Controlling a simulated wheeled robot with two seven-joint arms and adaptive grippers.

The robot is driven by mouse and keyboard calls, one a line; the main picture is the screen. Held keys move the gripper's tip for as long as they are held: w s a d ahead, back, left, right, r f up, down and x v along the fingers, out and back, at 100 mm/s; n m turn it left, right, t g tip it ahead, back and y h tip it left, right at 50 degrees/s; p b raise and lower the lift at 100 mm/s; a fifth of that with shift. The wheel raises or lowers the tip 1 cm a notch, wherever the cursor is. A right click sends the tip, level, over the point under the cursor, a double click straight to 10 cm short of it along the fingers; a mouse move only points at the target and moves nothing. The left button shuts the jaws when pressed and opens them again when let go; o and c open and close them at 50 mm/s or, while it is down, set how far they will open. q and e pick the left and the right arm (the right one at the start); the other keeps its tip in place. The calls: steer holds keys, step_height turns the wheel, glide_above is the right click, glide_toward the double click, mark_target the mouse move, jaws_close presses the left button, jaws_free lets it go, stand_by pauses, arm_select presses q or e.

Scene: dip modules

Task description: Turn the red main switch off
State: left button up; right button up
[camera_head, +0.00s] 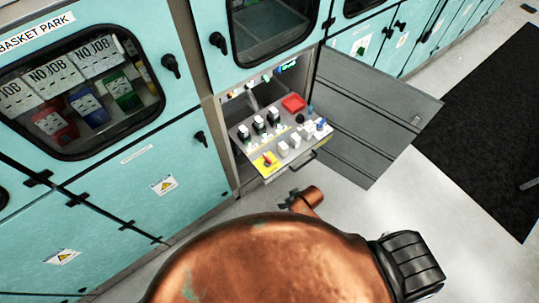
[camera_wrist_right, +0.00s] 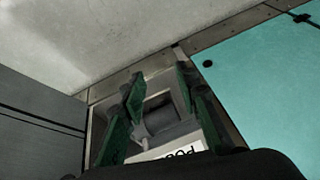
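The red main switch (camera_head: 267,161) is a small red knob on a yellow plate (camera_head: 262,166). It sits at the front left corner of the pulled-out grey control panel (camera_head: 258,146). Its exact angle is too small to read. My right gripper (camera_wrist_right: 160,76) shows in the right wrist view with its green fingers spread apart and nothing between them. Behind the fingers are a grey recess and a white lettered label (camera_wrist_right: 172,158), partly covered. The red switch cannot be made out in that view. My left gripper is not in view.
Teal cabinets (camera_head: 130,190) line the left and back. Grey floor and a black mat (camera_head: 490,130) lie at right.

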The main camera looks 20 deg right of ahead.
steer(key=w+a+r+n+y+p, duration=0.1)
steer(key=w+a+r+n+y, duration=0.1)
steer(key=w+a+r, duration=0.75)
step_height(320, 180, up, 13)
steer(key=g+h+p, duration=0.4)
steer(key=h, duration=0.1)
glide_above(268, 157)
steer(key=shift+s+a+r, duration=0.1)
steer(key=shift+a+r, duration=0.1)
steer(key=shift+a, duration=0.15)
steer(key=shift+d, duration=0.2)
steer(key=shift+f, duration=0.4)
step_height(268, 157, down, 7)
steer(key=shift+r+b, duration=0.1)
steer(key=shift+b, duration=0.3)
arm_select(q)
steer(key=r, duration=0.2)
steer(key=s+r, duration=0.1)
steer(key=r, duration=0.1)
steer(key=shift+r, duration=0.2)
